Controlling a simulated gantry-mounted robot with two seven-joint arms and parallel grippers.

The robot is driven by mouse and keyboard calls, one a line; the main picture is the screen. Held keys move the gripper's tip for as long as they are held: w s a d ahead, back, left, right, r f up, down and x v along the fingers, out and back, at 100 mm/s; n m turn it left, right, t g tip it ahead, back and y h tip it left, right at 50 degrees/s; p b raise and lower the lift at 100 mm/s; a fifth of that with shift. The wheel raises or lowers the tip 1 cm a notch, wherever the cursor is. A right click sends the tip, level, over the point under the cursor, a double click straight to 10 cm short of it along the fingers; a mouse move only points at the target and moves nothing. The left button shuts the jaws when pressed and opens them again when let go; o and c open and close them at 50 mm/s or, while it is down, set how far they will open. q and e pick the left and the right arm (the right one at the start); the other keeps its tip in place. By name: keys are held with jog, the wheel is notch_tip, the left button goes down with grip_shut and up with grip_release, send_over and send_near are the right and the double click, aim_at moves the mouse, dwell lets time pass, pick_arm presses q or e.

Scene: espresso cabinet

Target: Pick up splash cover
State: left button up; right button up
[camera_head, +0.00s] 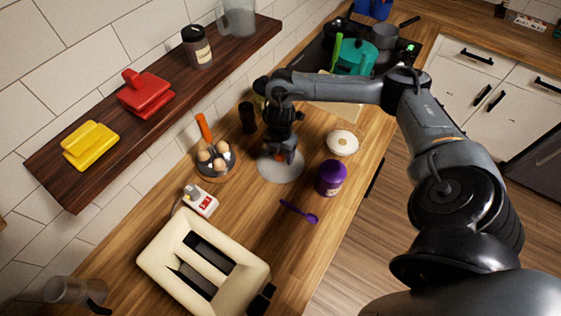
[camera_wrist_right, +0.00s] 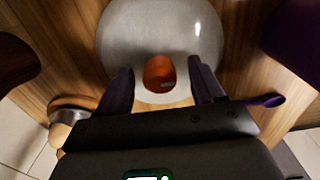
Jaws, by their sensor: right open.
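The splash cover (camera_head: 281,175) is a round, pale grey, see-through disc with an orange knob at its middle. It lies on the wooden counter, and it fills the top of the right wrist view (camera_wrist_right: 135,35). My right gripper (camera_head: 285,156) is over the cover, pointing down. In the wrist view its open dark fingers (camera_wrist_right: 161,80) stand on either side of the orange knob (camera_wrist_right: 159,73), with gaps left and right. Part of the knob is hidden behind the gripper in the head view. My left gripper is not in view.
A purple jar (camera_head: 331,179) and a white lidded bowl (camera_head: 342,143) stand right of the cover. An egg holder (camera_head: 216,172) is at its left. A purple spoon (camera_head: 298,211) and a cream toaster (camera_head: 180,232) are nearer. A wall shelf (camera_head: 95,155) runs along the left.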

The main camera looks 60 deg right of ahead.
grip_shut()
dwell(0.3)
